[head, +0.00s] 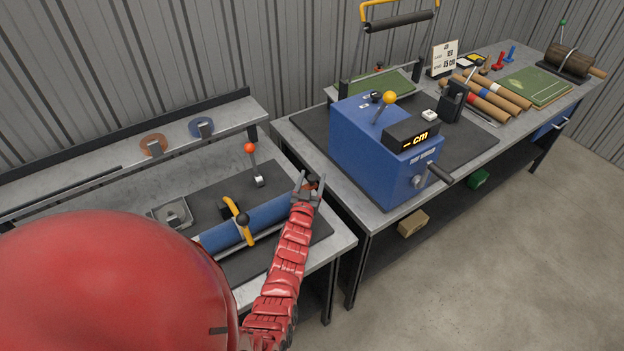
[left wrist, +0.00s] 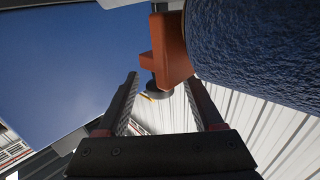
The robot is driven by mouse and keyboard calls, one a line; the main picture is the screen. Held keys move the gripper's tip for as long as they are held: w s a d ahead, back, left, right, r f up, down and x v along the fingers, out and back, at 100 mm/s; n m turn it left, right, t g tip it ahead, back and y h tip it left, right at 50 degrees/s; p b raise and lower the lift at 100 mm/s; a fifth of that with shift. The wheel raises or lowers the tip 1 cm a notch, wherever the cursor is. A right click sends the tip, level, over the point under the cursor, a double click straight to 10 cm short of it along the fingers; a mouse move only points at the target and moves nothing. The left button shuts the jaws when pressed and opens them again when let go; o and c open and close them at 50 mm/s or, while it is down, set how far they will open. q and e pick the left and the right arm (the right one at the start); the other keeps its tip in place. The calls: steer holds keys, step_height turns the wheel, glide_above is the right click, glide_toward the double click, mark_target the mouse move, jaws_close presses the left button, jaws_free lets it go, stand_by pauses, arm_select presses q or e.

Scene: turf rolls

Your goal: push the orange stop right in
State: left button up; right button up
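The orange stop (left wrist: 174,50) shows large in the left wrist view, with a dark round knob (left wrist: 159,90) on its near side. It sits beside the end of a thick blue roller (left wrist: 260,45). My left gripper (left wrist: 163,82) is open, its two fingers spread, with the knob in view between the fingertips; I cannot tell whether they touch it. In the head view the left gripper (head: 308,190) is at the right end of the blue roller (head: 265,213), and the stop is mostly hidden there. My right gripper is not in view.
A lever with a red ball (head: 250,148) and a yellow clamp handle (head: 236,214) stand by the roller on the left bench (head: 130,180). A blue machine (head: 375,145) stands close by on the right bench (head: 374,213). A gap separates the benches.

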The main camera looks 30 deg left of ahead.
arm_select(q)
jaws_close()
stand_by(1.2)
